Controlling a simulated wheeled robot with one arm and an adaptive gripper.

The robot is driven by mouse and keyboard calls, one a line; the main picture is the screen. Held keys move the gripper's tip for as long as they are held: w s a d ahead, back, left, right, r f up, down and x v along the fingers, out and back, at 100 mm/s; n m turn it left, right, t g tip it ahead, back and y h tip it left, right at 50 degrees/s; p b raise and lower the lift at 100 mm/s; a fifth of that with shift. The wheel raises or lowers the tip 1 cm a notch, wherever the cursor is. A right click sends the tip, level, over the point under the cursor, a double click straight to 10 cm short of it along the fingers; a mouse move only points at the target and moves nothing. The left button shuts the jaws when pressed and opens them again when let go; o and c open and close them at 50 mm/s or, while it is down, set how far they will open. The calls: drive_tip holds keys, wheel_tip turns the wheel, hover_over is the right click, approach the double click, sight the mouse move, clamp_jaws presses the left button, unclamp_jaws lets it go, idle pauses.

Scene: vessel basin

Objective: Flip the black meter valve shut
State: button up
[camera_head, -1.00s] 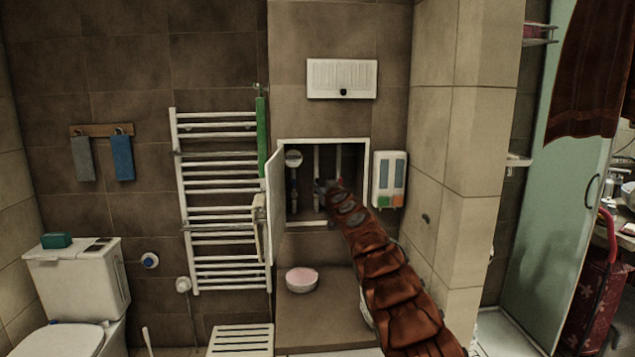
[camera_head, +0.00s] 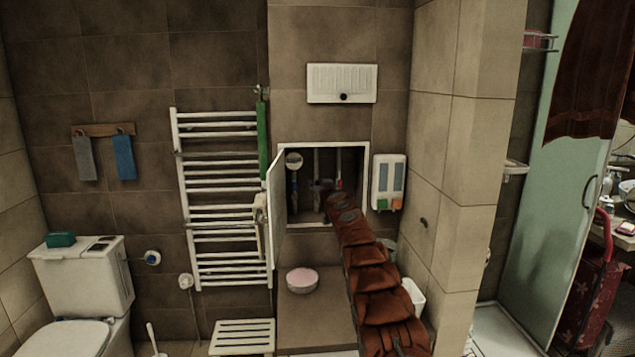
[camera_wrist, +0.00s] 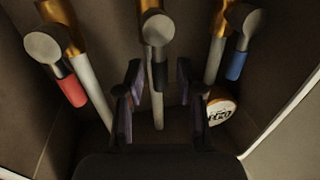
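The black valve handle (camera_wrist: 158,74) hangs from a round grey knob on the middle pipe in the wrist view, lying along the pipe. My gripper (camera_wrist: 158,82) is open, one finger on each side of this handle; contact cannot be told. In the head view my gripper (camera_head: 324,187) is inside the open wall cabinet (camera_head: 322,146), blurred and dark, and it hides the black handle. A red handle (camera_wrist: 72,90) is on the left pipe and a blue handle (camera_wrist: 236,66) on the right pipe. A round meter (camera_wrist: 221,108) sits near the blue handle.
The cabinet door (camera_head: 276,210) stands open at the left, next to a white towel radiator (camera_head: 215,185). A soap dispenser (camera_head: 389,182) is on the wall to the right. A pinkish bowl (camera_head: 302,281) sits on the ledge below.

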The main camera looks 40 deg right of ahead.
drive_tip(key=shift+w+d+p, duration=0.1)
drive_tip(key=shift+w+p, duration=0.2)
drive_tip(key=shift+f, duration=0.15)
clamp_jaws()
idle(0.4)
